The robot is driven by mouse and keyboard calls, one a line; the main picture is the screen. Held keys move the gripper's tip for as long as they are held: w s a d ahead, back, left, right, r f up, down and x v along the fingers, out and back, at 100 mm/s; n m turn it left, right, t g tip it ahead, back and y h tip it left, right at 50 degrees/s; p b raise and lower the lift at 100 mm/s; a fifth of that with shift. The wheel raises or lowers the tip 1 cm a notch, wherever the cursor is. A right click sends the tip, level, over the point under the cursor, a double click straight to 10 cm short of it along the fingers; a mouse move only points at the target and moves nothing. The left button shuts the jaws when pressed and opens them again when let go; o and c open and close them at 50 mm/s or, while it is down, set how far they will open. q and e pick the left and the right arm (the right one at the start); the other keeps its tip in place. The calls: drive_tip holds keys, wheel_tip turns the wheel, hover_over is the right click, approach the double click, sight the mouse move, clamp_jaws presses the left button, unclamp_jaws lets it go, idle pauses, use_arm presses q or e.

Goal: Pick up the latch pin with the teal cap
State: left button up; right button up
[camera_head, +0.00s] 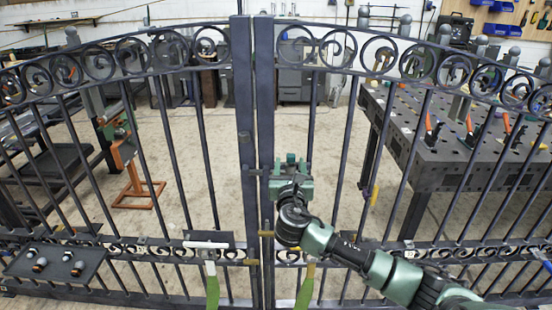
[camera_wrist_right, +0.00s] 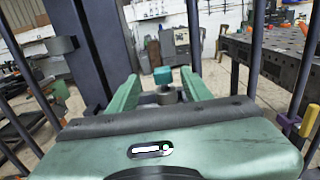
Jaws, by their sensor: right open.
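The latch pin's teal cap (camera_wrist_right: 162,74) shows in the right wrist view, with a dark round part below it. My right gripper (camera_head: 291,170) is in front of the gate's central posts, at mid height. In the wrist view its two green fingers (camera_wrist_right: 160,82) are apart, one on each side of the teal cap, with visible gaps. I cannot tell how far the fingertips reach past the pin. In the head view the gripper hides most of the pin. My left gripper is not in view.
The dark scroll gate (camera_head: 264,120) spans the view, with upright bars and scrolls. A dark shelf (camera_head: 25,264) with several small knobs is at lower left. A white-headed, green-handled tool (camera_head: 208,246) is at lower middle. Behind the gate stand a perforated metal table (camera_head: 455,148) and an orange stand (camera_head: 128,170).

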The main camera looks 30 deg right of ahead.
sight(291, 159)
drive_tip(key=shift+x, duration=1.2)
drive_tip(key=shift+w+d, duration=0.25)
drive_tip(key=shift+d, duration=0.05)
drive_tip(key=x, duration=0.4)
drive_tip(key=shift+w+d+p, duration=0.15)
drive_tip(key=shift+w+p, duration=0.05)
drive_tip(key=shift+p, duration=0.15)
drive_tip(key=shift+s, duration=0.1)
clamp_jaws()
